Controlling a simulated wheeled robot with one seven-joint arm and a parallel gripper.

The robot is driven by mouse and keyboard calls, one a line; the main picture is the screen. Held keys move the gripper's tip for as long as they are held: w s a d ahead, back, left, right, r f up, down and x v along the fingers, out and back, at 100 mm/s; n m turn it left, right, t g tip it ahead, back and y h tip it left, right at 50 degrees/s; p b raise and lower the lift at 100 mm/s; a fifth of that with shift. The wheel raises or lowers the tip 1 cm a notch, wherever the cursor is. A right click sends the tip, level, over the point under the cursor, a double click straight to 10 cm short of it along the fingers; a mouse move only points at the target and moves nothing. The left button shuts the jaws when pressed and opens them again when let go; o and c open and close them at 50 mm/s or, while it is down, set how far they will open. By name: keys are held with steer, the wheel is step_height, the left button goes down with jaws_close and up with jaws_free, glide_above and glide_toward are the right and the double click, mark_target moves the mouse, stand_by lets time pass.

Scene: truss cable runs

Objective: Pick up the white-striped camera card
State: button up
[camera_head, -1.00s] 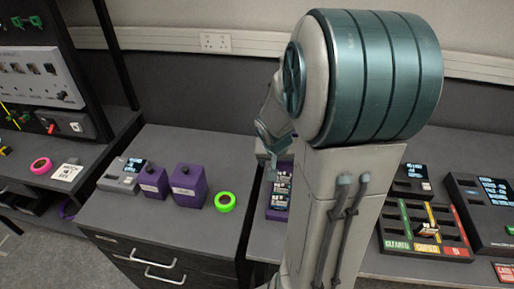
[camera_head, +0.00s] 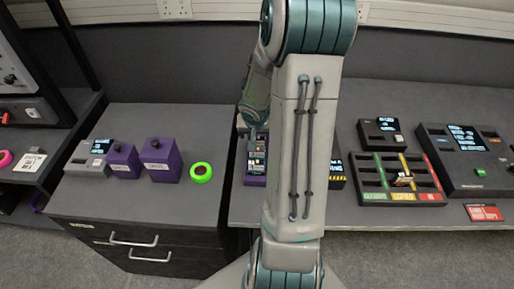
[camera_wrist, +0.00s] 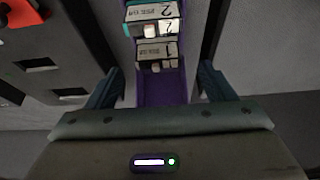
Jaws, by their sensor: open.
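In the wrist view, a purple tray (camera_wrist: 163,92) runs between my open gripper fingers (camera_wrist: 159,72). Two card-like blocks stand in it beyond the fingertips, a nearer one labelled 1 (camera_wrist: 156,50) and a farther one labelled 2 (camera_wrist: 150,13), each with a white patch at its right. I cannot tell whether either is the white-striped camera card. Nothing is between the fingers. The tray also shows in the head view (camera_head: 256,181), beside my arm and partly hidden by it, with my gripper (camera_head: 254,130) over its far end.
Left of the tray stand purple boxes (camera_head: 162,160) and a green tape ring (camera_head: 201,173). To the right is a sorter with green, yellow and red lanes (camera_head: 376,197), with a small card (camera_head: 402,179) on it. A dark console (camera_head: 465,160) stands farther right.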

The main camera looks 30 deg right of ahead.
mark_target(258, 137)
steer(key=b+x, duration=0.1)
steer(key=x, duration=0.3)
steer(key=shift+w+d+f, duration=0.15)
steer(key=shift+w+d, duration=0.05)
steer(key=c, duration=1.1)
